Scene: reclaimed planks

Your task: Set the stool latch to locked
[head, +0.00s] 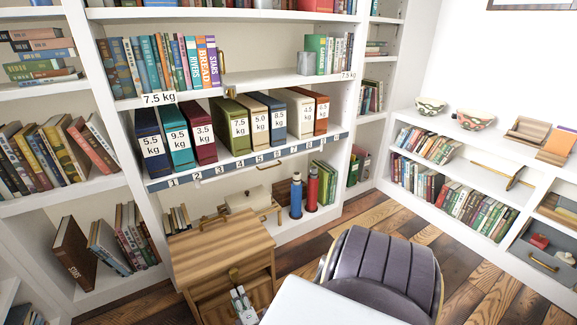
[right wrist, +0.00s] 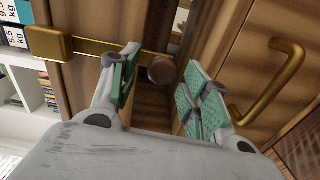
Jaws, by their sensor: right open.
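The stool (head: 215,245) is a striped wooden box-like piece at lower middle of the head view. Its brass latch (head: 233,274) shows small at the top front edge. In the right wrist view the latch (right wrist: 100,48) is a flat brass bar reaching from a square brass block toward a round brown knob (right wrist: 161,69). My right gripper (head: 241,296) is in front of the stool; in the right wrist view its green-padded fingers (right wrist: 160,66) are open, with the knob between them. I cannot tell whether they touch it. My left gripper is not in view.
A curved brass handle (right wrist: 275,85) is close to the right finger. A grey padded chair (head: 383,265) and a white surface (head: 325,305) stand right of the stool. Behind is a white bookshelf (head: 265,160) with labelled binders. Plank floor (head: 365,220) is open between the shelves.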

